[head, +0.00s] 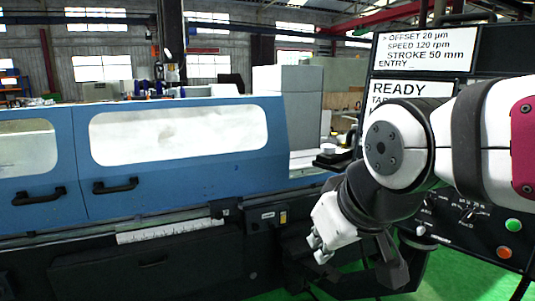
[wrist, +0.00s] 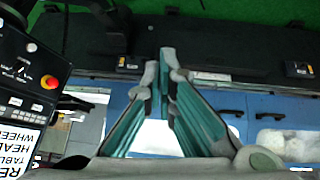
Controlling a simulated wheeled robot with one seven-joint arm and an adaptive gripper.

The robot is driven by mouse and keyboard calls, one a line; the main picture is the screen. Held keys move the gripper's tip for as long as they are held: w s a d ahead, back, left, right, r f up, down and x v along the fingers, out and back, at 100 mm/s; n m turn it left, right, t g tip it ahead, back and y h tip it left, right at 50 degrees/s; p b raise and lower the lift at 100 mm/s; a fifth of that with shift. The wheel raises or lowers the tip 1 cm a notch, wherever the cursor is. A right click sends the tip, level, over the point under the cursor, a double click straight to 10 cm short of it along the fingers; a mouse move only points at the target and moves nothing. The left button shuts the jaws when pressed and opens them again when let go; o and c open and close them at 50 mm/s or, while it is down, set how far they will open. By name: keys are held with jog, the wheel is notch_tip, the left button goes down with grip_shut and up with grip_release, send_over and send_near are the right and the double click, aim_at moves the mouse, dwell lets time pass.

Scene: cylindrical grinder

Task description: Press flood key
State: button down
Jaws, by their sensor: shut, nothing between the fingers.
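The control panel (head: 465,232) stands at the right in the head view, partly behind my arm. It also shows at the left edge of the wrist view (wrist: 12,60), turned nearly upside down. There it has rows of small keys (wrist: 25,106) beside a red mushroom button (wrist: 49,82). The key labels are too small to read, so I cannot tell which is the flood key. My gripper (wrist: 166,62) is shut and empty, its fingertips together. It is apart from the panel, which lies to its left in the wrist view.
The blue grinder guard (head: 235,175) with windows and black handles (head: 115,186) fills the left. A screen (head: 425,50) tops the panel. Green (head: 513,225) and orange (head: 504,252) buttons sit at its lower right. Green floor (head: 450,270) is visible below.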

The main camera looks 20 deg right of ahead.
jog(key=w+d+r+n+t+h+p, duration=0.1)
jog(key=w+d+r+n+t, duration=0.1)
jog(key=w+d, duration=0.55)
jog(key=w+d+r+n+t+h+p, duration=0.1)
jog(key=w+d+r+n+t, duration=0.2)
jog(key=w, duration=0.7)
jog(key=w+d+n+t+h+p, duration=0.1)
jog(key=w+d+t+h, duration=0.1)
jog(key=w+d, duration=0.55)
jog(key=w+d+f+n+t+h+p, duration=0.25)
jog(key=w+d+t, duration=0.2)
jog(key=d, duration=0.75)
jog(key=s+d+f+h, duration=0.4)
jog(key=s+d+h, duration=0.1)
jog(key=d, duration=0.4)
jog(key=shift+s+d+n+h, duration=0.15)
jog(key=shift+s+n+h, duration=0.25)
jog(key=shift+h, duration=0.35)
jog(key=shift+w+d+f+t, duration=0.1)
jog(key=shift+w+t, duration=0.1)
jog(key=shift+t, duration=0.15)
jog(key=w+d+f+b, duration=0.1)
jog(key=w+d+b, duration=0.2)
jog(key=d, duration=0.4)
jog(key=shift+w+d+f+b, duration=0.25)
jog(key=shift+w+b, duration=0.15)
jog(key=shift+b, duration=0.2)
